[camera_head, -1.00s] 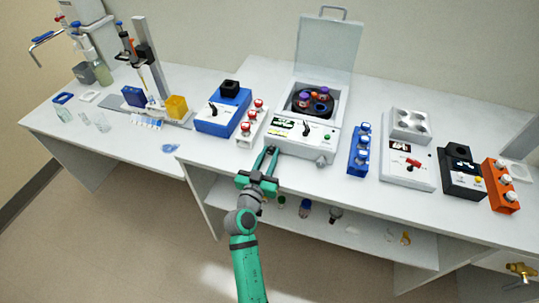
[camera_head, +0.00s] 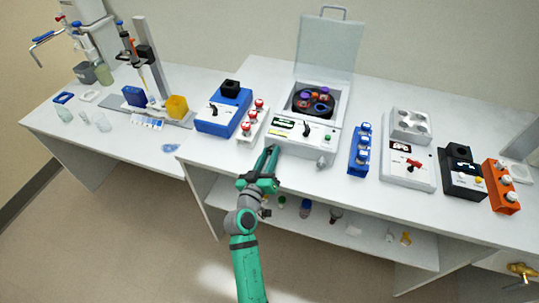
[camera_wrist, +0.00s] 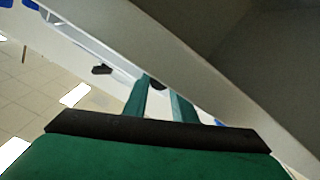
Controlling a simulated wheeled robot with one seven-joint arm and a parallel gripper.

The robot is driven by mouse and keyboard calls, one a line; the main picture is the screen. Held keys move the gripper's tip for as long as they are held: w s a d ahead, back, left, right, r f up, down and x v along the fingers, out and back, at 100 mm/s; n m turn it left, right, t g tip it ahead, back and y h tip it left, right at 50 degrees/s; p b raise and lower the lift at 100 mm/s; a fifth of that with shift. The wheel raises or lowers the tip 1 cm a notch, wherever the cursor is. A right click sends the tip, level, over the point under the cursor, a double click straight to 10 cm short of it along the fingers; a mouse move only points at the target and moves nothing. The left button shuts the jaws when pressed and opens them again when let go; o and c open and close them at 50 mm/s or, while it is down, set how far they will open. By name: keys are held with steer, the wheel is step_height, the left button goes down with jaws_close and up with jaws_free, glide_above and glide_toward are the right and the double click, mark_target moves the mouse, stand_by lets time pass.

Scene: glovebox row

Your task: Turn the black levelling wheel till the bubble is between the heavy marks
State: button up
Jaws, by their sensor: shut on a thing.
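My gripper (camera_head: 271,150) reaches to the front left lower edge of the white centrifuge (camera_head: 303,147). In the wrist view its two green fingers (camera_wrist: 158,92) close on a small dark round part (camera_wrist: 158,85), which seems to be the black levelling wheel under the machine's edge. The wheel is mostly hidden by the fingers and the housing, and in the head view I cannot make it out. A green strip (camera_head: 284,123) on the centrifuge's front panel may be the level; it is too small to tell where any bubble or heavy marks lie.
The centrifuge lid (camera_head: 329,48) stands open over the rotor (camera_head: 305,103). A rack of red-capped tubes (camera_head: 252,120) stands close at left, a blue rack (camera_head: 359,150) at right. The bench's front edge and a lower shelf (camera_head: 345,225) lie below my arm.

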steer(key=shift+n, duration=0.6)
steer(key=o, duration=1)
steer(key=shift+o, duration=0.2)
steer(key=shift+f, duration=0.1)
